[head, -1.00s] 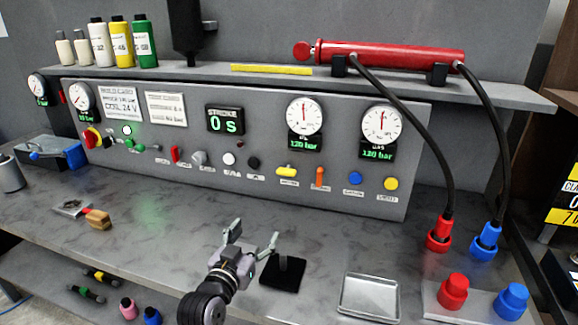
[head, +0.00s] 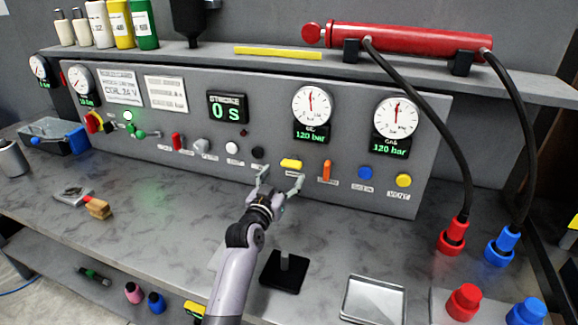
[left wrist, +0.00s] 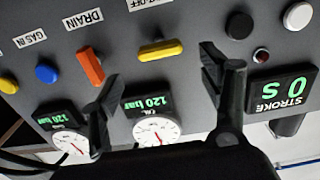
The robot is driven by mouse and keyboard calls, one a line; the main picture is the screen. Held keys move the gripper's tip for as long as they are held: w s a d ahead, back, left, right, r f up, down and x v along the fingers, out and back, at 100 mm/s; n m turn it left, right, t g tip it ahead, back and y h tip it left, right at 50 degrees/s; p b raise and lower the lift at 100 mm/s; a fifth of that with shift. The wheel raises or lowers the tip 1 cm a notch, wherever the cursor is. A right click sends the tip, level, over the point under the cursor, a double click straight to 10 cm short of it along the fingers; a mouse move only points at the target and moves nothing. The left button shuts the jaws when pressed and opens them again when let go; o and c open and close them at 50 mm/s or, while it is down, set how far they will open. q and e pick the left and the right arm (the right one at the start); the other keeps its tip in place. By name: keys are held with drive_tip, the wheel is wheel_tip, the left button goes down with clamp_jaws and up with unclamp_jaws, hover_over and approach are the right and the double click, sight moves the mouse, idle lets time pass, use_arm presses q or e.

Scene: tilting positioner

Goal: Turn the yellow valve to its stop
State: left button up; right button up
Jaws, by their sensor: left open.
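The yellow valve (head: 291,163) is a short bar handle on the grey panel, lying about horizontal. In the left wrist view the yellow valve (left wrist: 160,51) shows between my two fingers, near a label partly cut off that ends in "OFF". My left gripper (head: 280,179) is open and empty in front of the panel, just below the valve in the head view. Its fingers (left wrist: 160,80) point at the panel, one on each side of the valve in the picture. I see no contact with the handle. My right gripper is not in view.
An orange lever (head: 326,171) labelled DRAIN sits right of the valve, then blue (head: 365,173) and yellow (head: 403,180) buttons. A black button (head: 257,152) is to its left. A black stand (head: 284,271) and metal tray (head: 373,299) are on the bench.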

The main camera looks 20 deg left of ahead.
sight(290, 166)
use_arm(q)
drive_tip(key=w, duration=0.4)
drive_tip(key=shift+w, duration=0.75)
drive_tip(key=shift+w+d, duration=0.1)
drive_tip(key=shift+w, duration=0.05)
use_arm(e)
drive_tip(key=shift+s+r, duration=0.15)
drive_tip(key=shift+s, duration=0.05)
use_arm(q)
drive_tip(key=shift+c, duration=0.5)
drive_tip(key=c, duration=1.1)
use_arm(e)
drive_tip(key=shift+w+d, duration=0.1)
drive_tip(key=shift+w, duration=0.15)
